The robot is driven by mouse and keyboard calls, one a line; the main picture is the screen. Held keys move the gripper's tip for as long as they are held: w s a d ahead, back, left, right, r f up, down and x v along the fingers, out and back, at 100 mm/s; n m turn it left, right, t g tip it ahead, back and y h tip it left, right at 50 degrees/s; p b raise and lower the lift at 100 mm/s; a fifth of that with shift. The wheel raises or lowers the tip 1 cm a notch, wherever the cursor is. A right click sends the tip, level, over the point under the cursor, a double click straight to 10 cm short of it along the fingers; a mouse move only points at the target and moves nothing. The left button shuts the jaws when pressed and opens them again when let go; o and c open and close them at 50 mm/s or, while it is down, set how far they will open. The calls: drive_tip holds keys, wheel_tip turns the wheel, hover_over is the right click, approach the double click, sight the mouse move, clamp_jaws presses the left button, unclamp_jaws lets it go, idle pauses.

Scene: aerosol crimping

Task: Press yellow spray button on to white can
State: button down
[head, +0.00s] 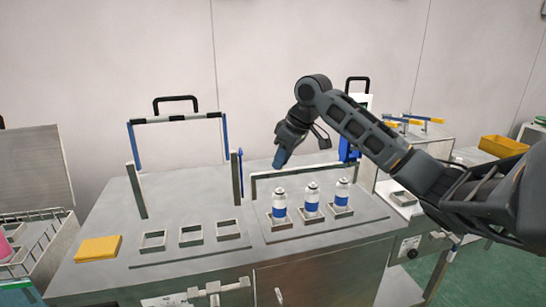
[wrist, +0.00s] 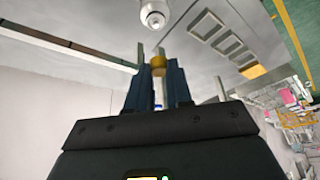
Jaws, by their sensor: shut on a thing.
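Three white cans with blue bands stand upright in holders on the metal bench in the head view: the left can (head: 279,204), the middle can (head: 312,198) and the right can (head: 342,192). My gripper (head: 281,160) is above and behind the left can, blue fingers pointing down, apart from the cans. In the wrist view my gripper (wrist: 158,75) is shut on the yellow spray button (wrist: 158,62), held at the fingertips. The top of one white can (wrist: 153,14) shows beyond the button, with a gap between them. The button cannot be made out in the head view.
Three empty square holders (head: 191,235) sit left of the cans. A yellow pad (head: 98,249) lies at the bench's left. A low frame (head: 300,170) stands behind the cans; a taller blue-sided frame (head: 178,118) stands left. A wire basket (head: 35,242) is at the far left.

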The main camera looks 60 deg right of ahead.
sight(282, 191)
drive_tip(key=shift+f+b, duration=2.1)
drive_tip(key=shift+f, duration=0.95)
drive_tip(key=shift+s+p, duration=0.1)
drive_tip(key=shift+p, duration=0.45)
drive_tip(key=shift+c, duration=1.9)
unclamp_jaws()
drive_tip(key=shift+r, duration=0.15)
drive_tip(key=shift+r+p, duration=1.95)
drive_tip(key=shift+r, duration=0.35)
drive_tip(key=shift+r+p, duration=0.3)
drive_tip(key=shift+r, duration=0.85)
